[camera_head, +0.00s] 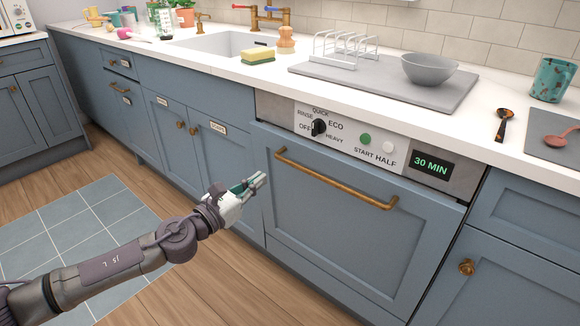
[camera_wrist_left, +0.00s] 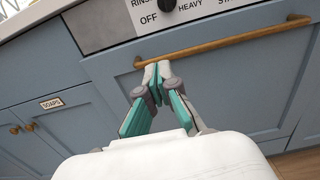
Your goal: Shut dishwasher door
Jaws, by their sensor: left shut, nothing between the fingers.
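The dishwasher door (camera_head: 345,233) is a blue-grey panel with a brass bar handle (camera_head: 335,180). It stands upright, flush or nearly flush with the cabinets beside it, below a steel control panel (camera_head: 365,145) reading 30 MIN. My left gripper (camera_head: 258,180) is shut and empty, in front of the door's left edge, left of the handle. In the left wrist view its fingertips (camera_wrist_left: 157,68) meet just below the handle (camera_wrist_left: 220,40) in the picture, with the door panel (camera_wrist_left: 240,85) behind. I cannot tell whether they touch the door. My right gripper is not in view.
The counter above holds a drying mat (camera_head: 390,80) with a rack (camera_head: 345,48) and a grey bowl (camera_head: 429,68). A sponge (camera_head: 258,56) lies by the sink (camera_head: 225,45). Closed cabinets flank the dishwasher. The wooden floor (camera_head: 200,290) in front is clear, with a tiled mat (camera_head: 85,235) at left.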

